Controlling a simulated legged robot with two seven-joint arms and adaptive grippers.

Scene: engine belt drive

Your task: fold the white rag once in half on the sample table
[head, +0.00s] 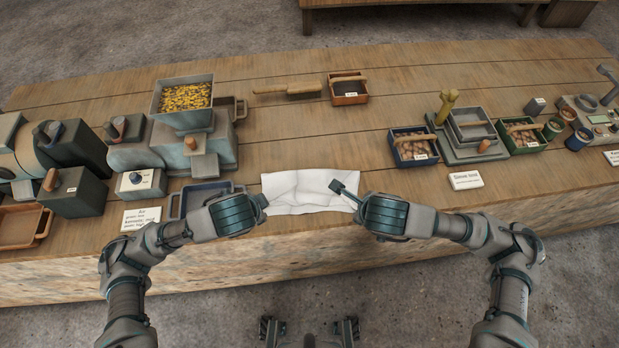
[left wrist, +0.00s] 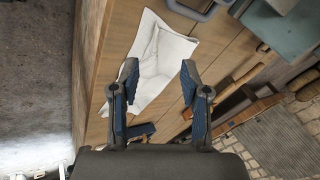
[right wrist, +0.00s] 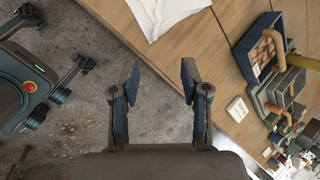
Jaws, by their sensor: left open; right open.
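The white rag (head: 300,188) lies on the wooden sample table (head: 300,142) near its front edge, spread out with light creases. My left gripper (head: 263,201) is at the rag's left side. In the left wrist view my left gripper (left wrist: 157,82) is open, with the rag (left wrist: 165,58) beyond and between its fingers. My right gripper (head: 340,187) appears over the rag's right end in the head view. In the right wrist view my right gripper (right wrist: 160,82) is open and empty, facing the floor and table edge, with the rag (right wrist: 165,12) at the top. Neither gripper holds the rag.
A blue tray (head: 205,196) and a hopper machine (head: 195,140) stand left of the rag. A brush (head: 288,90) and a small wooden box (head: 348,89) lie behind it. A blue crate (head: 414,147) and a label card (head: 466,180) are to the right.

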